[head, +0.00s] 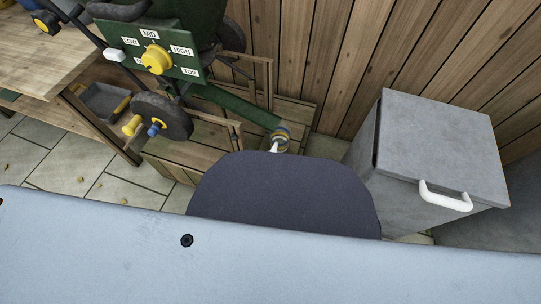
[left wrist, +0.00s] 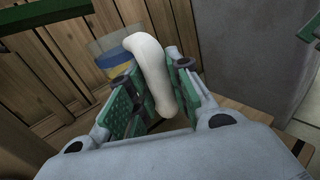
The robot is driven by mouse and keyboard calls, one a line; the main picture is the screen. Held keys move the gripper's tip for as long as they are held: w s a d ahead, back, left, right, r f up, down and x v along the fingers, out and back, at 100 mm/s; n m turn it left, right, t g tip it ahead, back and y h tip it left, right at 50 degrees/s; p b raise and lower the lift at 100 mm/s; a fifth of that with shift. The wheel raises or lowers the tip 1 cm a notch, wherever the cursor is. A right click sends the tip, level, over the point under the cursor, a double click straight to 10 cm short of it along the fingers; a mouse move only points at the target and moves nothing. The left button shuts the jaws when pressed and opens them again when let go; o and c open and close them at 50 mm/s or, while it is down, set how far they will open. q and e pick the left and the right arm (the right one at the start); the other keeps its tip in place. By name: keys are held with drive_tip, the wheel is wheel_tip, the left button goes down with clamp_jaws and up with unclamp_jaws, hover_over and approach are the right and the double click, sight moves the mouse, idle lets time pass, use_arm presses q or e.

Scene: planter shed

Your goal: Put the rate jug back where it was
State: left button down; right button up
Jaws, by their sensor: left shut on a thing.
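The rate jug (head: 283,136) shows small in the head view, by the lower end of the green chute, its lower part hidden behind a dark rounded part of mine. In the left wrist view the jug (left wrist: 109,58) has a blue band and a yellow band, and its thick white handle (left wrist: 153,70) curves toward me. My left gripper (left wrist: 154,92) is shut on the handle, with a green-padded finger on each side. The head view does not show the left fingers. I cannot tell whether the jug touches the wood below it. My right gripper is in neither view.
A green machine has a dial plate (head: 152,58) with a yellow knob and a dark wheel (head: 165,118). A grey bin (head: 435,150) with a white handle stands at the right. A wooden bench (head: 50,50) is at the left, and a plank wall (head: 330,60) is behind.

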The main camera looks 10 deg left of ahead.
use_arm(q)
drive_tip(key=shift+f, duration=0.1)
drive_tip(key=c, duration=1.3)
unclamp_jaws()
drive_tip(key=p+v, duration=0.3)
drive_tip(key=v, duration=0.9)
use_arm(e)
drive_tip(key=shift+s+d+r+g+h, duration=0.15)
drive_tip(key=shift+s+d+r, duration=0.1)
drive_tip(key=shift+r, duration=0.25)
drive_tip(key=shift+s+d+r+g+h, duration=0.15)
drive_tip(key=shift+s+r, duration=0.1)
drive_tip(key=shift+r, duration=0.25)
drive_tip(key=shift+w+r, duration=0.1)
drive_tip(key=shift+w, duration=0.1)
